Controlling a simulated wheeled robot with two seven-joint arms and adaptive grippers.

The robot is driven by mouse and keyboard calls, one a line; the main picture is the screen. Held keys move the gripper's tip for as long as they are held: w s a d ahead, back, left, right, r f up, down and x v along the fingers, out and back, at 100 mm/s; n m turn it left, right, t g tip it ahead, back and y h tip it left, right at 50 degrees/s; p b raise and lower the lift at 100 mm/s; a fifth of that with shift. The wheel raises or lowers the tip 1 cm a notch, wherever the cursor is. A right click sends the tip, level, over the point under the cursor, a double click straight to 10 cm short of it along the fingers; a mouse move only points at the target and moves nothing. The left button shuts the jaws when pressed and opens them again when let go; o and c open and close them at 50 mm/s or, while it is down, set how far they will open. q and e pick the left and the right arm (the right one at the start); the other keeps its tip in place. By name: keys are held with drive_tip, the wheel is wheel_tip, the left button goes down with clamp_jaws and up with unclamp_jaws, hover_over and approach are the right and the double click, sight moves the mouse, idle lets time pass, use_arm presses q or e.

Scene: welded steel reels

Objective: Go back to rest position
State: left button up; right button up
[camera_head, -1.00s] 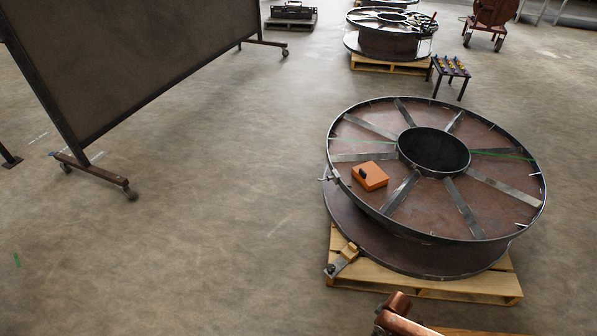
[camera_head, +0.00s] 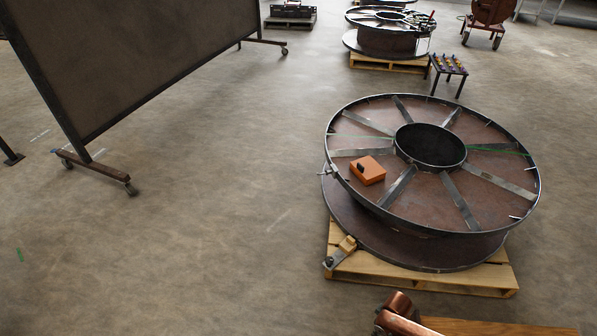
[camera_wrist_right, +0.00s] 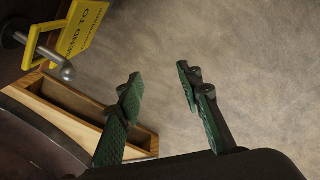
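My right gripper (camera_wrist_right: 156,80) shows only in the right wrist view. Its two green fingers stand apart with nothing between them, and bare floor shows behind the gap. In the same view a yellow tag (camera_wrist_right: 84,25) lettered "SEND TO" is at the upper left, apart from the fingers. Neither gripper shows in the head view, and my left gripper is out of sight.
A large welded steel reel (camera_head: 480,200) stands on a wooden pallet (camera_head: 440,280) at the right. An orange box (camera_head: 368,170) lies on it. A wheeled screen (camera_head: 130,60) is at the left. A small stand (camera_head: 448,68) is behind. Open floor (camera_head: 220,240) lies between.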

drive_tip(key=s+a+f+m+y, duration=0.1)
drive_tip(key=s+a+f, duration=0.2)
drive_tip(key=s+a, duration=0.4)
drive_tip(key=s+a+f+y, duration=0.1)
drive_tip(key=s+a+f, duration=0.4)
drive_tip(key=s, duration=0.5)
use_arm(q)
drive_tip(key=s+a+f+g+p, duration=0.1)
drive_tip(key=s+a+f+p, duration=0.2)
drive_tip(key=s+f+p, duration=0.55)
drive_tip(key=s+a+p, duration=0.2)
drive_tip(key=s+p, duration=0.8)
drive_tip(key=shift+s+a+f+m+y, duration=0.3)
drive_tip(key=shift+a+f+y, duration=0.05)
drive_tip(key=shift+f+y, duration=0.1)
use_arm(e)
drive_tip(key=s+d+m+h, duration=0.1)
drive_tip(key=s+d, duration=0.4)
drive_tip(key=s, duration=1.4)
drive_tip(key=s+d+r+m+h, duration=0.1)
drive_tip(key=s+d+m, duration=0.3)
drive_tip(key=s, duration=1.5)
drive_tip(key=shift+d+r, duration=0.2)
drive_tip(key=shift+d, duration=0.65)
